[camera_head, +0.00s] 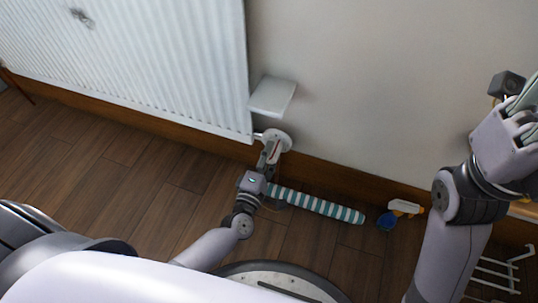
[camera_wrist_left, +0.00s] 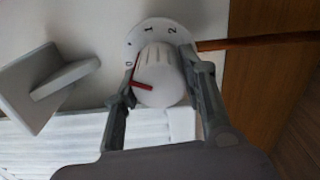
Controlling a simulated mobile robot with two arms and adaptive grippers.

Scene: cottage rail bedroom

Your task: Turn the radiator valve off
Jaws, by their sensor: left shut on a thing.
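The white radiator (camera_head: 140,60) hangs on the wall at the upper left. Its valve, with a ribbed white knob, sits at its lower right corner; in the left wrist view the knob (camera_wrist_left: 160,72) is in front of a round dial (camera_wrist_left: 158,31) marked 0, 1 and 2. A red pointer on the knob points left, close below the 0. My left gripper (camera_head: 270,150) is shut on the knob, one finger on each side; it also shows in the left wrist view (camera_wrist_left: 161,80). My right gripper (camera_head: 522,118) is at the right edge, partly cut off, its fingers unclear.
A small white shelf-like plate (camera_head: 272,97) juts from the wall just above the valve. A striped teal-and-white roll (camera_head: 318,205) lies on the floor along the skirting.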

